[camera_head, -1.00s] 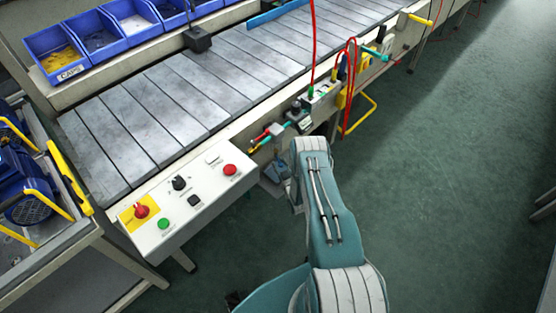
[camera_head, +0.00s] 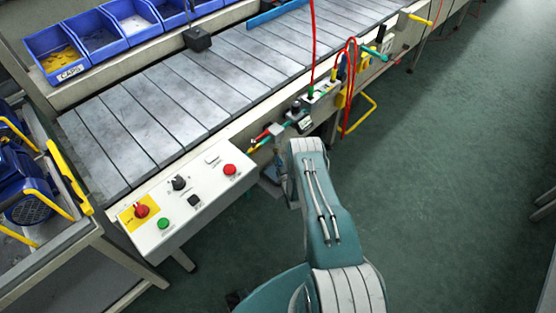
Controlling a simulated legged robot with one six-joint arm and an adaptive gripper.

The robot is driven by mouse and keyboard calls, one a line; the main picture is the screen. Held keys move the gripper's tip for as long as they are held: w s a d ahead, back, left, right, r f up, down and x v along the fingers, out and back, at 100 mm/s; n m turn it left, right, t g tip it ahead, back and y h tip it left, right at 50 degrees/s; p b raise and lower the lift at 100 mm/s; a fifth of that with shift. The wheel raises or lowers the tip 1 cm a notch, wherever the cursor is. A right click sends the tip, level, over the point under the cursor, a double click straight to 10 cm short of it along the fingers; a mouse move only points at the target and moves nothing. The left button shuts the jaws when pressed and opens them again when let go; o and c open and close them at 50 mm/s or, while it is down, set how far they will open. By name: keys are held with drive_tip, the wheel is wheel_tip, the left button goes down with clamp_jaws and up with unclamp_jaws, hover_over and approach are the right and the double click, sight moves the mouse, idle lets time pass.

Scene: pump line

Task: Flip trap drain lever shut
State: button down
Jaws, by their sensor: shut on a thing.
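My arm (camera_head: 322,205) reaches up from the bottom of the view to the front edge of the conveyor line. Its wrist end (camera_head: 305,150) is just below and right of a row of small fittings. My gripper is hidden behind the arm, so I cannot see its fingers or what they touch. Red and green handles (camera_head: 263,137) sit on the front rail left of the wrist. A grey part (camera_head: 270,187) shows low beside the wrist, partly hidden. I cannot make out which part is the trap drain lever or how it is set.
A white control box (camera_head: 190,205) with several buttons juts out at the left. A slatted conveyor (camera_head: 190,95) runs behind. Red hoses (camera_head: 350,85) and yellow brackets (camera_head: 368,110) hang off the rail at the right. The green floor (camera_head: 455,165) is clear at right.

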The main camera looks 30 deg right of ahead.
drive_tip(key=shift+w+a+r+m+g+h, duration=0.15)
drive_tip(key=shift+m+g+h, duration=0.1)
drive_tip(key=shift+m+h, duration=0.5)
drive_tip(key=shift+w+a+f+m+g+h, duration=0.15)
drive_tip(key=shift+m+h, duration=0.3)
drive_tip(key=shift+h, duration=0.6)
drive_tip(key=shift+a+r+m+g+h, duration=0.25)
drive_tip(key=shift+m+h, duration=0.35)
drive_tip(key=shift+h, duration=0.3)
drive_tip(key=shift+f, duration=0.1)
drive_tip(key=shift+d, duration=0.1)
drive_tip(key=c, duration=0.7)
unclamp_jaws()
drive_tip(key=shift+c, duration=0.2)
drive_tip(key=v, duration=1.2)
